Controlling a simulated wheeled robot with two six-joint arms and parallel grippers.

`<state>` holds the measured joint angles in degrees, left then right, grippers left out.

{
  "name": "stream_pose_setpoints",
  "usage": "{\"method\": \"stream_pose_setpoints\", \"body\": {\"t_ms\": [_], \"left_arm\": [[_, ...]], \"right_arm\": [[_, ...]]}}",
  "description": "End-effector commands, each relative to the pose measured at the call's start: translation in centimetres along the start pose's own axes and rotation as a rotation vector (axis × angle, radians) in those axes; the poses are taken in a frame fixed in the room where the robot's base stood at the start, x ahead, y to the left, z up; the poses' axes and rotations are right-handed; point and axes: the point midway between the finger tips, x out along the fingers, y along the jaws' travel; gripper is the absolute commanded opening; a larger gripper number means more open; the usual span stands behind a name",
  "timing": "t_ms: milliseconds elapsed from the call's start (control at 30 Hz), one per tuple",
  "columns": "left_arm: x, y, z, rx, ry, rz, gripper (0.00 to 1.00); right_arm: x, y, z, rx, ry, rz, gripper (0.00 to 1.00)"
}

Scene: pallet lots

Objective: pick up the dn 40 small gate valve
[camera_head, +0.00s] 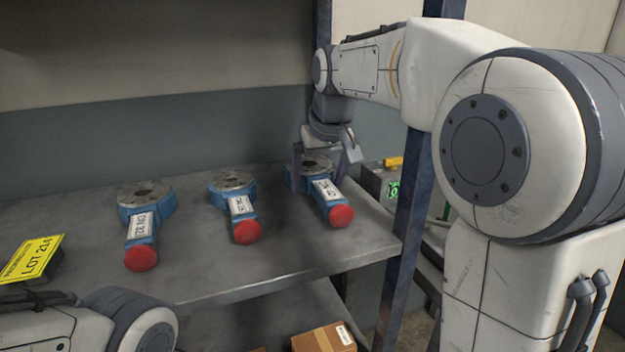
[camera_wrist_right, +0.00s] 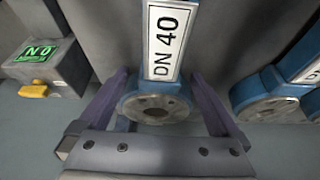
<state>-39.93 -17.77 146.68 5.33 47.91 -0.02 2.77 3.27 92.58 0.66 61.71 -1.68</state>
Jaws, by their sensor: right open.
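The DN 40 gate valve (camera_head: 331,200) is the rightmost of three on the grey shelf in the camera_head view. It has a blue body, a grey flange at the back, a white label and a red handwheel end toward the front. My right gripper (camera_head: 323,167) is open above its flange, fingers on either side. In the right wrist view the label reads DN 40 on the valve (camera_wrist_right: 158,107), and the open right gripper (camera_wrist_right: 158,82) has a purple finger on each side of it, with gaps. My left gripper is out of view; only part of that arm shows.
Two similar valves, the middle one (camera_head: 240,207) and the left one (camera_head: 143,226), lie to the left. A yellow LOT sign (camera_head: 32,258) stands at far left. A blue-grey post (camera_head: 408,210) rises at the shelf's right. A cardboard box (camera_head: 322,338) sits below.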

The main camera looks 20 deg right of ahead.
Motion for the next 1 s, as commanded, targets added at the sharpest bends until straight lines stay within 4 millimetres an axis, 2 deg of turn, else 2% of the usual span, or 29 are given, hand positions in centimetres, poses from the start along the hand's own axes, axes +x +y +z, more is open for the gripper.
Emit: {"method": "stream_pose_setpoints", "body": {"t_ms": [67, 167, 200, 333, 767, 1000], "left_arm": [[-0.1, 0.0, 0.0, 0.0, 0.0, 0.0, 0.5], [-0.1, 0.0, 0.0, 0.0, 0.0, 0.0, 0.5], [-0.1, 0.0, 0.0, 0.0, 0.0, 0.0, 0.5], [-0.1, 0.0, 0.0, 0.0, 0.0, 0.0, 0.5], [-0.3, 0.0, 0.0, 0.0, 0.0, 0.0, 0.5], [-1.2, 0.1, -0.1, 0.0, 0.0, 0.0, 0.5]], "right_arm": [[-0.1, 0.1, 0.0, 0.001, 0.001, 0.0, 0.99], [-0.1, 0.1, 0.0, 0.002, 0.001, 0.001, 0.65], [-0.1, 0.1, 0.0, 0.002, 0.001, 0.001, 0.49], [-0.1, 0.1, 0.0, 0.002, 0.002, 0.001, 0.0], [-0.8, 0.1, -0.5, 0.001, 0.015, 0.001, 0.0], [-2.6, 0.1, -1.2, 0.002, 0.015, 0.001, 0.0]]}}
